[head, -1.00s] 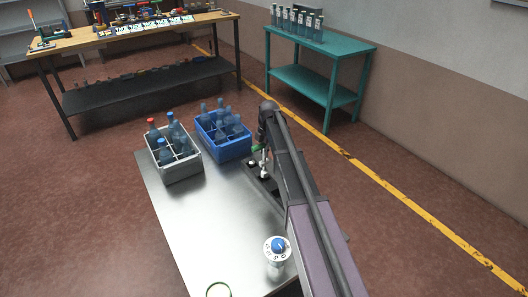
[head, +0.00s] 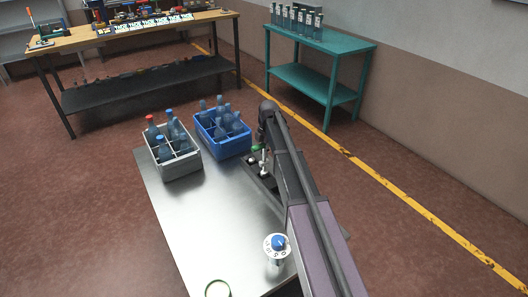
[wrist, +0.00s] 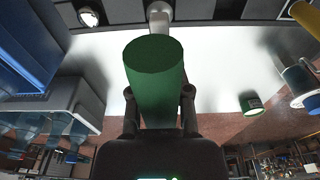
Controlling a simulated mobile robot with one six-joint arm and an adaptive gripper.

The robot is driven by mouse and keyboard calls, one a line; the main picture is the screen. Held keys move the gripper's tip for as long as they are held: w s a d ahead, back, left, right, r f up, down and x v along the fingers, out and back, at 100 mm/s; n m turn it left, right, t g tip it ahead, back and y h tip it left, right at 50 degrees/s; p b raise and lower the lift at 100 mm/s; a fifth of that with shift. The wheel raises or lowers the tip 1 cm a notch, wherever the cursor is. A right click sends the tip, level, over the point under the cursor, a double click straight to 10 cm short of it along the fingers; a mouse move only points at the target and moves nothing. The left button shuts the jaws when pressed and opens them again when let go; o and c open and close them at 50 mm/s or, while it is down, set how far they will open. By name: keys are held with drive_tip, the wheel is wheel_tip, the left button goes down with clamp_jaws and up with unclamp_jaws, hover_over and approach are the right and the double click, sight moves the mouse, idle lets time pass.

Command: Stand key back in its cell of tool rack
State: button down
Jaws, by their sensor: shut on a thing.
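My gripper (wrist: 159,96) is shut on a green cylindrical handle (wrist: 155,75), which I take to be the key's. The handle stands between the two fingers in the wrist view; its far end is hidden. It also shows as a small green patch (head: 256,148) beside my arm in the head view. The dark tool rack (head: 262,182) lies just below it at the table's right edge, partly hidden by my arm. In the wrist view the rack (wrist: 115,17) runs along the top, with a pale round-headed piece (wrist: 158,12) beyond the handle. I cannot tell whether the key is in a cell.
A grey crate (head: 184,170) and a blue crate (head: 226,149), both with bottles, stand at the table's far end. A blue-topped dial piece (head: 277,243) and a green-rimmed round item (head: 218,289) stand nearer. The middle of the metal table (head: 205,225) is clear.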

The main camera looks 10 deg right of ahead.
sight(264, 171)
drive_tip(key=shift+f+b, duration=1.9)
drive_tip(key=shift+f, duration=0.05)
drive_tip(key=shift+c, duration=2.4)
unclamp_jaws()
drive_tip(key=shift+r, duration=0.25)
wheel_tip(264, 171, up, 11)
drive_tip(key=p, duration=1.2)
drive_tip(key=shift+r, duration=0.2)
